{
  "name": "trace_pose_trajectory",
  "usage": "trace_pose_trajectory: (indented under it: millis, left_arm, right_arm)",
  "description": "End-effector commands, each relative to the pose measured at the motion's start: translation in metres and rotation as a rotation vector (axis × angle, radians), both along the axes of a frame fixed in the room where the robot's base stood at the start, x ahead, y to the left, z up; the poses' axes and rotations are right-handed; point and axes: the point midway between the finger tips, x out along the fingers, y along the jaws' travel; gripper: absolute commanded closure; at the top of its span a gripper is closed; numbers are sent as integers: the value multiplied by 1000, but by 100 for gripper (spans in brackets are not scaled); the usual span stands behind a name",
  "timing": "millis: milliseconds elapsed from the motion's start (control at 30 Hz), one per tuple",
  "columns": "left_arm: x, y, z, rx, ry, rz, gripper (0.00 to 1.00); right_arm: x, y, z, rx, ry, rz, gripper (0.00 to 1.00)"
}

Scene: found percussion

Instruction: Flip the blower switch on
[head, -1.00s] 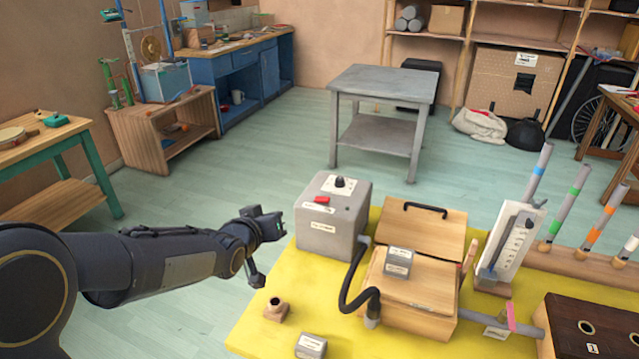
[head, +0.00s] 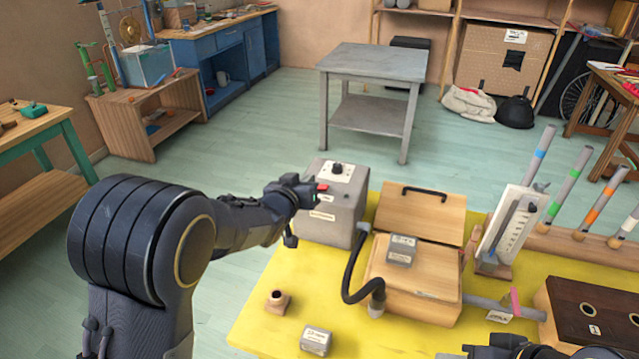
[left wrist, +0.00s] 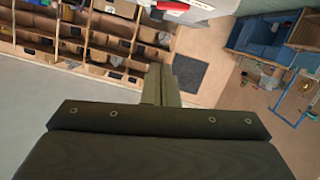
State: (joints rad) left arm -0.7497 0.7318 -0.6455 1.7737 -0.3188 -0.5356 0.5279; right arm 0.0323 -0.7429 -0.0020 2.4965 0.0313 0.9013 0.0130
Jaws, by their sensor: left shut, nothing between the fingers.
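The blower is a grey box (head: 345,225) at the back left of the yellow mat. A red rocker switch (head: 322,187) sits on its top left edge beside a white plate with a black knob (head: 337,168). My left gripper (head: 306,190) is shut and empty, just left of the red switch; I cannot tell whether it touches. In the left wrist view the shut fingers (left wrist: 160,85) point toward a red piece (left wrist: 172,5) at the top edge. Part of my right gripper (head: 497,348) shows at the bottom edge; its fingers are unclear.
A black hose (head: 352,275) runs from the box to a wooden chest (head: 415,290) with a small grey block on it. A wooden socket (head: 278,302) and a grey block (head: 316,341) sit on the yellow mat (head: 260,325). A white gauge board (head: 510,228) stands right.

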Motion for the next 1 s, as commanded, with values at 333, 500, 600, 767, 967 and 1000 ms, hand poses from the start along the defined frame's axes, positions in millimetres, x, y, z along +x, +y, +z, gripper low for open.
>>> trace_pose_trajectory:
  millis: [333, 500, 600, 767, 967, 1000]
  left_arm:
    - [62, -26, -22, 5, 5, -1, 100]
    - [59, -29, -46, 4, 4, -1, 100]
    - [58, -30, -52, 2, 3, 0, 100]
    - [58, -31, -55, 0, 0, 1, 100]
    - [58, -31, -55, -1, 0, 1, 100]
    - [58, -31, -55, 0, 0, 1, 100]
  right_arm:
    - [0, 0, 20, 0, 0, 0, 64]
    - [0, 0, 23, 0, 0, 0, 64]
    - [0, 0, 24, 0, 0, 0, 64]
    - [0, 0, 24, 0, 0, 0, 64]
    - [0, 0, 23, 0, 0, 0, 64]
    - [0, 0, 23, 0, 0, 0, 64]
